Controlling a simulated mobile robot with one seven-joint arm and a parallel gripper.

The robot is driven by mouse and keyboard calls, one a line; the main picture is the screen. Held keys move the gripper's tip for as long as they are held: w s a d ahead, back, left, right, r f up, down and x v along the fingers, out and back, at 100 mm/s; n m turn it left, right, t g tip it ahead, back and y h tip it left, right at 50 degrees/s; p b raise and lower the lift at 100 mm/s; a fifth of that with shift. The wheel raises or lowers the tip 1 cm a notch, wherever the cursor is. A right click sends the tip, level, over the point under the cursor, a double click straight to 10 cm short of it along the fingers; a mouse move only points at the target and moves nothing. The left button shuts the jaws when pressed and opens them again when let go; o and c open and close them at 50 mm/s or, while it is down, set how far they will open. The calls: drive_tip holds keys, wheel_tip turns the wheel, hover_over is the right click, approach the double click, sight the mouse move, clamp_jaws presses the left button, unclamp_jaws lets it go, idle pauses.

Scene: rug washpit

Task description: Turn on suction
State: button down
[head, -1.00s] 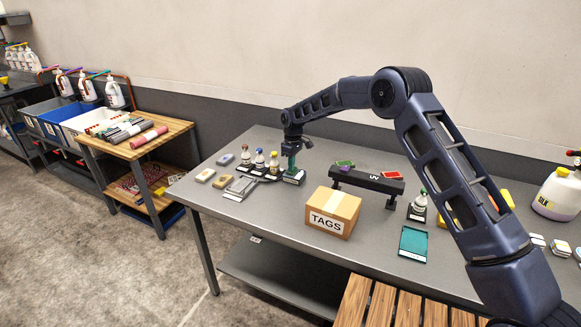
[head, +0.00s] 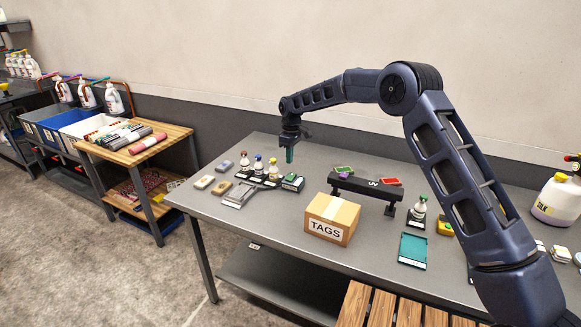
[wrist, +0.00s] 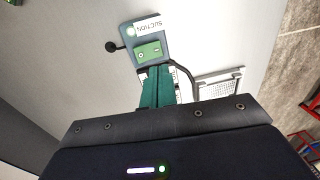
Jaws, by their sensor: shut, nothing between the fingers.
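The suction switch is a small dark box (head: 293,184) with a green top on the grey table. In the wrist view it shows a green rocker (wrist: 149,50), a white label reading SUCTION (wrist: 152,28) and a small pale round light (wrist: 131,31) that looks lit. My gripper (head: 290,160) points down above the box, apart from it, with its green fingers together and empty. In the wrist view the closed fingers (wrist: 157,75) reach toward the rocker. I cannot tell for sure which side of the rocker is pressed.
A TAGS carton (head: 332,219) stands front right of the switch. A black stand (head: 366,188) with cards is to the right. Small bottles (head: 258,167) stand close on the left, beside a grey tray (head: 239,195). A dark cable (wrist: 185,78) runs beside the switch.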

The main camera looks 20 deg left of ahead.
wheel_tip(320, 180, up, 7)
drive_tip(key=s, duration=0.1)
drive_tip(key=shift+f, duration=0.15)
drive_tip(key=shift+d, duration=0.1)
idle(0.4)
drive_tip(key=w+d+r+m+t, duration=0.1)
drive_tip(key=w+d+r+m, duration=0.1)
drive_tip(key=d+r, duration=0.7)
drive_tip(key=w+d+r+m, duration=0.25)
drive_tip(key=d+r, duration=0.25)
drive_tip(key=d, duration=0.7)
drive_tip(key=s+d+r+m+t, duration=0.15)
drive_tip(key=d+r, duration=0.25)
drive_tip(key=d, duration=0.7)
drive_tip(key=s+d+r+m+t, duration=0.1)
drive_tip(key=s+d+r+m, duration=0.25)
drive_tip(key=d, duration=0.75)
drive_tip(key=s+d+r+m, duration=0.1)
drive_tip(key=s+d+m, duration=0.1)
drive_tip(key=s+d, duration=0.5)
drive_tip(key=s+d+r+m, duration=0.15)
drive_tip(key=s+d, duration=0.25)
drive_tip(key=d, duration=0.7)
drive_tip(key=s+d+f+m+t, duration=0.2)
drive_tip(key=s+d+f+m, duration=0.3)
drive_tip(key=s+d+f, duration=0.3)
drive_tip(key=s+d, duration=0.3)
drive_tip(key=s, duration=0.3)
drive_tip(key=shift+s, duration=0.35)
